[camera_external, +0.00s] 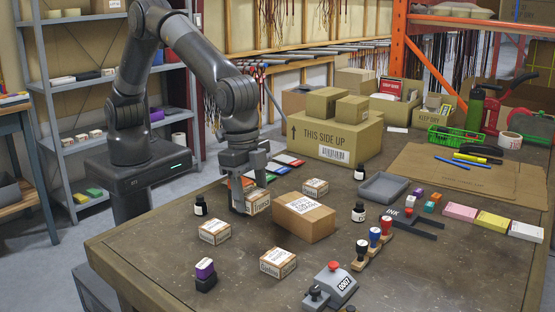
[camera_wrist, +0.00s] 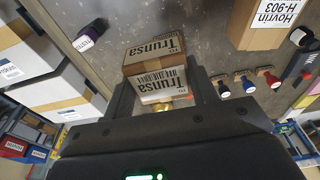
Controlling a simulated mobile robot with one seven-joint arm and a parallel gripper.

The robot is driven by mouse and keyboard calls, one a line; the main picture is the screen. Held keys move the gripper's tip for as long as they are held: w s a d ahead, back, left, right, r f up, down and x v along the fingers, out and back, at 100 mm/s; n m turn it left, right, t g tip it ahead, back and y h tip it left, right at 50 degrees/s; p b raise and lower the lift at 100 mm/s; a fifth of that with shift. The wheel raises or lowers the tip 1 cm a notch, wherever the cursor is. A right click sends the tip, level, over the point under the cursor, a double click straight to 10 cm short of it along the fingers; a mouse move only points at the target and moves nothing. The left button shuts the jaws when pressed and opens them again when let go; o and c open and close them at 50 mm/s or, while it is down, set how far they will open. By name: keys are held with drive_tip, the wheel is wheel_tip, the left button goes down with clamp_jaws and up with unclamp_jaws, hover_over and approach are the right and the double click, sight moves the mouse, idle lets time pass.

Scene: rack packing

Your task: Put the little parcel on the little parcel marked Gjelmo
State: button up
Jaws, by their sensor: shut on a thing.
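The little parcel marked Trunsa (camera_external: 259,201) is a brown box with white labels. It also shows in the wrist view (camera_wrist: 156,62), between my two fingers. My gripper (camera_external: 246,192) is shut on it from above, low over the table; whether the parcel touches the tabletop is unclear. In the external view, another little parcel (camera_external: 278,262) sits at the front middle, with a label that seems to read Gjelmo. Two more little parcels, one at left (camera_external: 214,231) and one behind (camera_external: 315,187), have labels too small to read.
A larger parcel (camera_external: 304,217) stands just right of my gripper, between it and the stamps (camera_external: 374,238). Dark bottles (camera_external: 201,205) stand nearby. Big boxes (camera_external: 335,137) fill the back.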

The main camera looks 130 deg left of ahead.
drive_tip(key=d, duration=0.8)
hover_over(280, 257)
drive_tip(key=f, duration=0.6)
drive_tip(key=shift+s+d+f, duration=0.15)
drive_tip(key=shift+s+f, duration=0.05)
drive_tip(key=shift+s, duration=0.1)
drive_tip(key=shift+f, duration=2)
drive_tip(key=shift+f, duration=0.2)
drive_tip(key=o, duration=1)
drive_tip(key=shift+r, duration=0.1)
